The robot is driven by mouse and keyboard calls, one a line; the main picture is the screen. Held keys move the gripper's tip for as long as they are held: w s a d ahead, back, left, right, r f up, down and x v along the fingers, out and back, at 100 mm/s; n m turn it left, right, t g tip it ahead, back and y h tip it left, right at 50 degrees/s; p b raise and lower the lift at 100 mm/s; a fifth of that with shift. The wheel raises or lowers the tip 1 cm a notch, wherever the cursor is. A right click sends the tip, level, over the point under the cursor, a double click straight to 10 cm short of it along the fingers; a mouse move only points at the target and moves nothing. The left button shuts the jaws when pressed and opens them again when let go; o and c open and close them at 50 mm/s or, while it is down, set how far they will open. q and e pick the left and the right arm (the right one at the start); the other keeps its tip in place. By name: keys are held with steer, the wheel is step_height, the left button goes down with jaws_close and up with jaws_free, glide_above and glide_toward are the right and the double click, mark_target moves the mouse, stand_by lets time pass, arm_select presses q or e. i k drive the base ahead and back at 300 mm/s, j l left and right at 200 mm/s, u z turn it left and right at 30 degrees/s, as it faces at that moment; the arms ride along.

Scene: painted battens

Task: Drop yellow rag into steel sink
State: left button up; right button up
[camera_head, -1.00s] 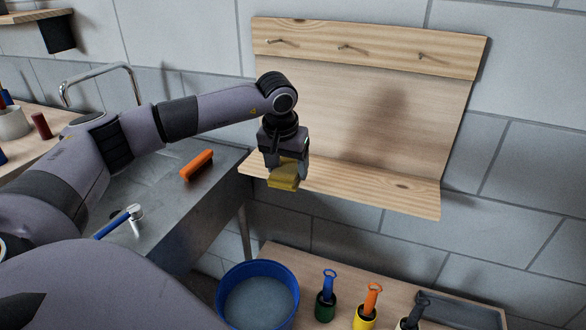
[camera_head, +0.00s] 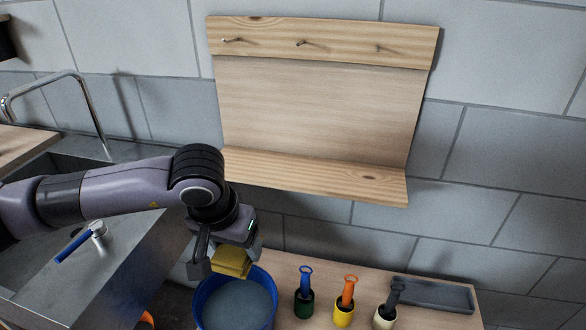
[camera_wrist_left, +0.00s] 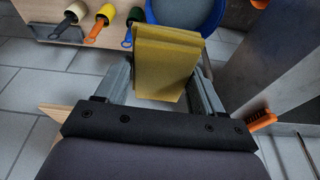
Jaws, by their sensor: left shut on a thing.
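The yellow rag (camera_head: 232,262) is a small folded piece held by my left gripper (camera_head: 228,258). The gripper is shut on it, above the back edge of the blue bucket. In the left wrist view the rag (camera_wrist_left: 168,62) hangs between the two fingers, with the bucket beyond it. The steel sink (camera_head: 70,166) is at the left of the head view, partly hidden behind my left arm. Its faucet (camera_head: 86,98) arches above it. My right gripper is not in view.
The blue bucket (camera_head: 270,310) holds greyish content. A grey tray (camera_head: 432,295) lies behind. A wooden shelf with pegs (camera_head: 320,175) is on the wall.

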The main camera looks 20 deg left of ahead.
mark_target(57, 247)
steer(key=u, duration=2)
